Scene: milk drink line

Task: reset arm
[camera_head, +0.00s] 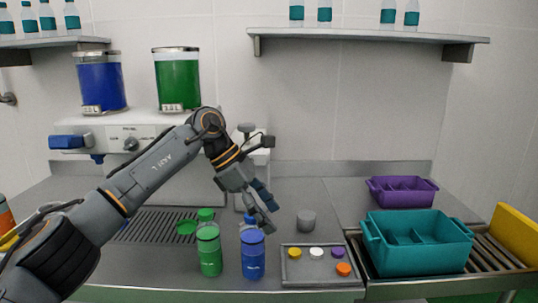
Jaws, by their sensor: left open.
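My left arm comes in from the left, and its gripper (268,208) is open, pointing down to the right above the counter. It hangs just above and behind a blue bottle (253,258). Nothing shows between its fingers. A green bottle (210,252) stands to the left of the blue one. My right gripper is not in view.
A grey tray (318,281) holds yellow, white, purple and orange caps. A teal crate (418,250) and a purple crate (403,192) are at the right. The dispenser (112,132) with blue and green tanks stands behind my arm.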

